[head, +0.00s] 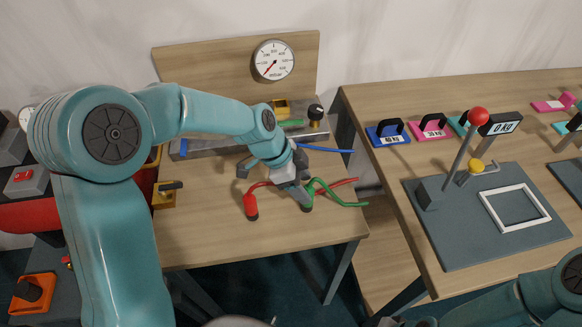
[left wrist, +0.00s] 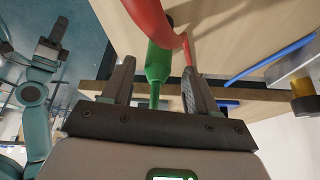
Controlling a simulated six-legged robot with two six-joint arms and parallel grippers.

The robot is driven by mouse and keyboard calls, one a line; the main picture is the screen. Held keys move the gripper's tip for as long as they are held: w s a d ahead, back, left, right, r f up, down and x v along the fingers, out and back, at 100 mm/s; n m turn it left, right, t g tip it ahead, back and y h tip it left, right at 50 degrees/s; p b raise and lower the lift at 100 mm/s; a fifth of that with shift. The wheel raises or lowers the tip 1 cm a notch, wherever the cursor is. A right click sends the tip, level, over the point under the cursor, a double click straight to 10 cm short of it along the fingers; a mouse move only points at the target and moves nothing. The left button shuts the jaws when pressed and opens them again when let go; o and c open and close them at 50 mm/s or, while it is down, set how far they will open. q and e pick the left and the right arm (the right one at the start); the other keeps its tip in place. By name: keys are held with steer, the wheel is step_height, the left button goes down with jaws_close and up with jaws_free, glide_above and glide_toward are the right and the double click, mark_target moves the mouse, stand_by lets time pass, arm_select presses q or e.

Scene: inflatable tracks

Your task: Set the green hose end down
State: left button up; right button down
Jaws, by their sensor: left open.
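The green hose (head: 342,200) lies on the small wooden table at its right side. Its green end (left wrist: 157,66) shows between the two fingers of my left gripper (left wrist: 157,85) in the left wrist view. The fingers are open, with gaps beside the hose end. In the head view my left gripper (head: 297,196) is low over the table, partly hiding that end. My right arm enters at the lower right of the head view. What looks like my right gripper (left wrist: 52,42) is small at the left of the left wrist view; its jaw state is unclear.
A red hose (head: 251,205) lies left of the gripper and passes close by the green one. A blue hose (head: 325,150) runs at the back near a grey manifold (head: 215,143). A gauge (head: 273,60) is on the backboard. The table front (head: 230,245) is clear.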

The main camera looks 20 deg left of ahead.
arm_select(q)
steer(key=v, duration=1)
steer(key=shift+s, duration=0.25)
